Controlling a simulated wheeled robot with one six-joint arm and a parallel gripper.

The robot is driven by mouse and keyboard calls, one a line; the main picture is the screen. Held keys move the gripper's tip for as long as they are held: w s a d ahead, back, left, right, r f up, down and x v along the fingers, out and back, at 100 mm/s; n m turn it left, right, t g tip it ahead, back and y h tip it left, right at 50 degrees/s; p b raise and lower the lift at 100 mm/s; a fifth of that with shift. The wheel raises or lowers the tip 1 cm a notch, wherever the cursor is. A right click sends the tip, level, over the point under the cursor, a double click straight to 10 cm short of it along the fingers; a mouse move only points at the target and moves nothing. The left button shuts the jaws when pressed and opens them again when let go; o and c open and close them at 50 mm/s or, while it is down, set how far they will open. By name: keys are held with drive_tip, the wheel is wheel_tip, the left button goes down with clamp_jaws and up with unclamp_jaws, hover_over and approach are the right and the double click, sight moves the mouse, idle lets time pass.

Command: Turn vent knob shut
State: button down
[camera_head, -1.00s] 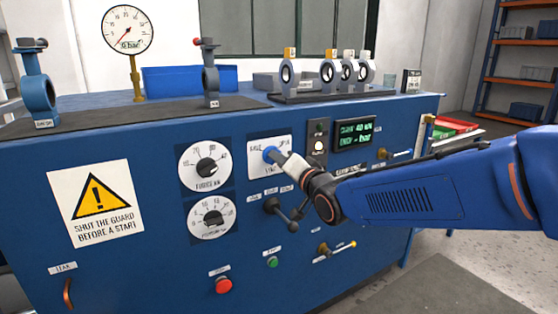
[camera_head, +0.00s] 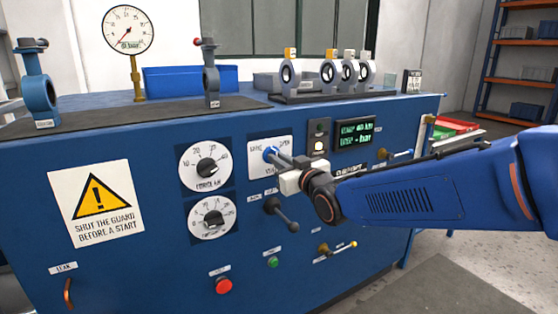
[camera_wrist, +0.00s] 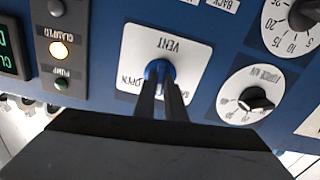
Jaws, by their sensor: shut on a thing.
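The blue vent knob (camera_head: 269,153) sits on a white plate (camera_head: 284,145) on the front of the blue bench. My gripper (camera_head: 277,158) reaches it from the right, with its fingertips at the knob. In the wrist view, which shows the panel upside down, the two dark fingers of my gripper (camera_wrist: 161,82) are closed on the blue knob (camera_wrist: 158,68). The word VENT reads on the white plate (camera_wrist: 190,62), and OPEN shows left of the fingers. Another label is mostly hidden by the fingers. The knob's exact pointing direction is covered.
Two dials, the upper one (camera_head: 206,167) and the lower one (camera_head: 212,218), lie left of the vent plate. A black lever (camera_head: 283,213) is just below my gripper. A lit lamp (camera_head: 320,146) and a green display (camera_head: 355,132) are to the right. A red button (camera_head: 223,286) is lower.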

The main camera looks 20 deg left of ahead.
drive_tip(key=n, duration=1)
drive_tip(key=shift+f, duration=0.15)
drive_tip(key=shift+n, duration=0.4)
drive_tip(key=c, duration=1.8)
unclamp_jaws()
drive_tip(key=shift+s, duration=0.1)
